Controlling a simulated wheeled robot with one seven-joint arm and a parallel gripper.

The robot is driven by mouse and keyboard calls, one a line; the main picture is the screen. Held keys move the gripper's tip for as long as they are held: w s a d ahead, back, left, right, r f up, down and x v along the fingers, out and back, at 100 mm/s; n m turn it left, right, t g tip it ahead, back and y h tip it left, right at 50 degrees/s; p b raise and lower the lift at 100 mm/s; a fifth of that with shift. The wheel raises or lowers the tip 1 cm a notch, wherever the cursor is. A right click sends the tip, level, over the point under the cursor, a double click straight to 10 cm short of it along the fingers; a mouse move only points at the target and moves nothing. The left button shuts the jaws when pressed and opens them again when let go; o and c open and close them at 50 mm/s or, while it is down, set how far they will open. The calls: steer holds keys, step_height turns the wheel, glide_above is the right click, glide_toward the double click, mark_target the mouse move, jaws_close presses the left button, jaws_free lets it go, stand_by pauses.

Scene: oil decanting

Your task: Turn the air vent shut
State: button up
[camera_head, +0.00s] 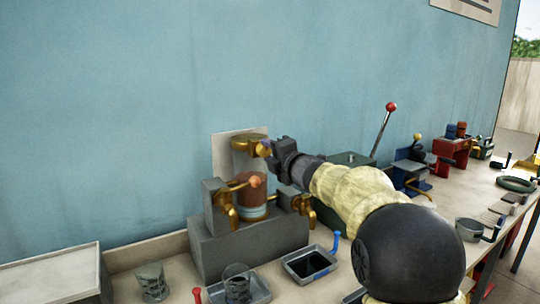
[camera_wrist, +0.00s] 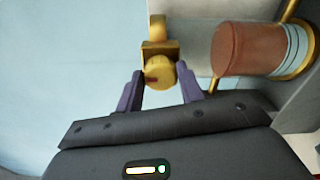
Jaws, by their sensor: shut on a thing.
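In the head view my gripper (camera_head: 268,147) reaches in from the right at the vessel's brass top (camera_head: 246,144), partly hiding the vent. The glass vessel (camera_head: 253,187) holds reddish-brown liquid over a thin pale blue layer; it also shows sideways in the wrist view (camera_wrist: 250,48).
The vessel stands on a grey block (camera_head: 222,246) with brass taps at its sides. A red-knobbed lever (camera_head: 383,130) rises behind my arm. The blue wall is close behind.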

steer(key=shift+f, duration=0.15)
steer(key=o, duration=1)
steer(key=shift+s, duration=0.1)
steer(key=b+v, duration=0.2)
steer(key=v, duration=1.5)
steer(key=shift+s+d+b, duration=0.1)
steer(key=shift+d+b, duration=0.05)
steer(key=shift+b, duration=0.15)
